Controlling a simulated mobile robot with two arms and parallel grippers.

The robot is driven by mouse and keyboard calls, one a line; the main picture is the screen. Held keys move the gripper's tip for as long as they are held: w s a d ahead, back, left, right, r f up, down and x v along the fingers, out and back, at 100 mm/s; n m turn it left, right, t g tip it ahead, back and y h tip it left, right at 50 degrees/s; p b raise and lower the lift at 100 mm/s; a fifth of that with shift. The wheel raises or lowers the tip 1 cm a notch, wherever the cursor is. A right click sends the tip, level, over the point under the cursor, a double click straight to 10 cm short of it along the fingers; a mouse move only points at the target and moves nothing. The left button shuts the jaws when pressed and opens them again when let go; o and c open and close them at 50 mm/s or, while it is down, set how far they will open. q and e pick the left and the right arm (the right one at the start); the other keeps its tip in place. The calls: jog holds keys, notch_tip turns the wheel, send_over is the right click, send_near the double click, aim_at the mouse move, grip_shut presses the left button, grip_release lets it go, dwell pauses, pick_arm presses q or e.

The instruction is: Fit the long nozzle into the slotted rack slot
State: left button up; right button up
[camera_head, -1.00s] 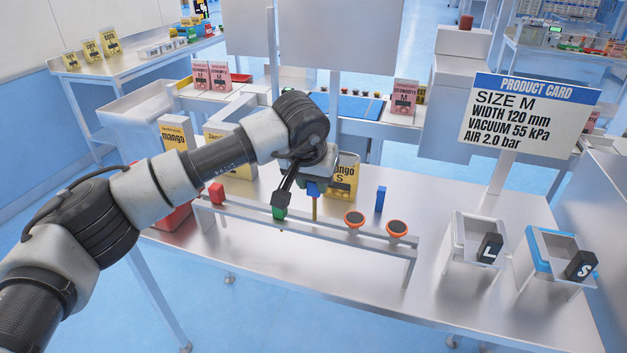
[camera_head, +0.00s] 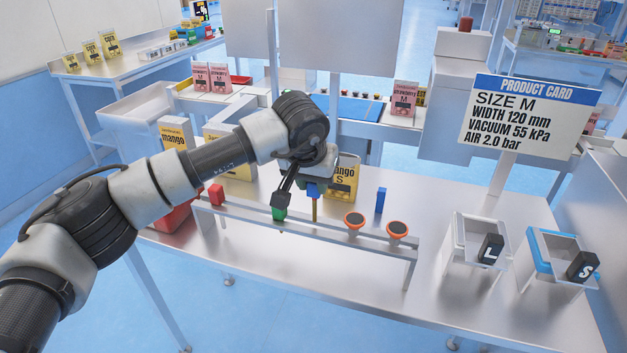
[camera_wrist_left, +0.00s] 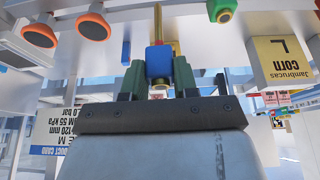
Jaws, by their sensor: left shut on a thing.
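The long nozzle, a blue block (camera_head: 313,188) with a thin brass tube, is held by my left gripper (camera_head: 302,184). In the left wrist view the blue block (camera_wrist_left: 158,60) sits between the two green-padded fingers of the gripper (camera_wrist_left: 158,78), its tube pointing away from the hand. In the head view the tube points down at the slotted rack (camera_head: 330,232), its lower end close to the rails. I cannot tell whether the tip is in a slot. My gripper and wrist hide part of the nozzle. My right gripper is not in view.
On the rack are a green piece (camera_head: 279,213), a red block (camera_head: 216,194) and two orange suction cups (camera_head: 354,219) (camera_head: 397,230). A blue block (camera_head: 380,199) stands behind. Two small trays (camera_head: 459,243) (camera_head: 541,252) stand to the right.

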pick_arm(q)
jog(key=shift+f+b, duration=0.65)
jog(key=shift+f, duration=0.3)
jog(key=shift+f+b, duration=2.45)
jog(key=shift+f, duration=0.75)
jog(key=o, duration=1)
jog(key=b, duration=0.1)
send_near(314, 214)
jog(key=shift+s+a+r, duration=0.15)
jog(key=shift+s+r, duration=0.05)
jog(key=shift+r, duration=0.5)
